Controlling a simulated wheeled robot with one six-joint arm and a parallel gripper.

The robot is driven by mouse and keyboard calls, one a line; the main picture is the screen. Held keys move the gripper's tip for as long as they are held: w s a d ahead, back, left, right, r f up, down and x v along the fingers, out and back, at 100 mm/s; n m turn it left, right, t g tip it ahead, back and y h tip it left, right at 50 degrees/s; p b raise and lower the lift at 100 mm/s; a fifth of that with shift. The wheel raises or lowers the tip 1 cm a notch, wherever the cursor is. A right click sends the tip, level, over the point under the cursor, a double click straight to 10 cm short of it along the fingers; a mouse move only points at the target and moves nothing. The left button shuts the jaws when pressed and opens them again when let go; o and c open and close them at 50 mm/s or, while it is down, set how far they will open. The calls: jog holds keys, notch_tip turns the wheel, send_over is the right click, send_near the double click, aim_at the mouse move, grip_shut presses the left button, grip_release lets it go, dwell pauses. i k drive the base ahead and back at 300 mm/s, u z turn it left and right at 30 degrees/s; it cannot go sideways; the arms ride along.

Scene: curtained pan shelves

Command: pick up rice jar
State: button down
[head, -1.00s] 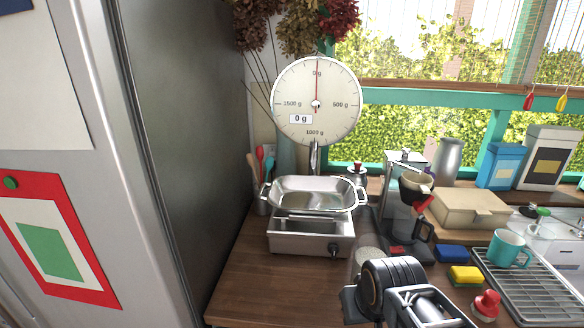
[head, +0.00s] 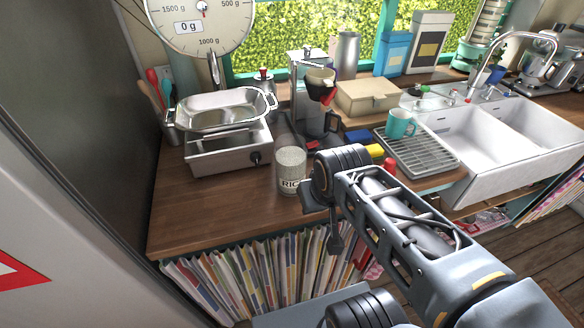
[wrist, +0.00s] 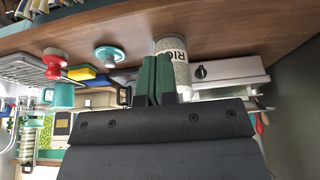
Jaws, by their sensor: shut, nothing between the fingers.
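The rice jar (head: 291,168) is a clear cylinder of pale grains with a white label reading "RIC". It stands upright on the wooden counter, in front of the coffee machine and right of the scale. In the wrist view, which is upside down, the rice jar (wrist: 172,46) shows just beyond the fingertips, partly covered by them. My gripper (wrist: 156,62) has its dark green fingers together and empty, pointing toward the jar. Whether they touch it I cannot tell. In the head view my wrist is right of the jar and the fingers are not clearly seen.
The scale (head: 228,150) with its metal pan stands left of the jar. The coffee machine (head: 308,95) is behind it. A drying rack (head: 425,158) with a teal mug (head: 400,124) and a sink (head: 505,130) are to the right. The counter's front left is clear.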

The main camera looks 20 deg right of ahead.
aim_at(291, 166)
jog(key=u, duration=2.8)
jog(key=k, duration=0.55)
jog(key=z, duration=0.4)
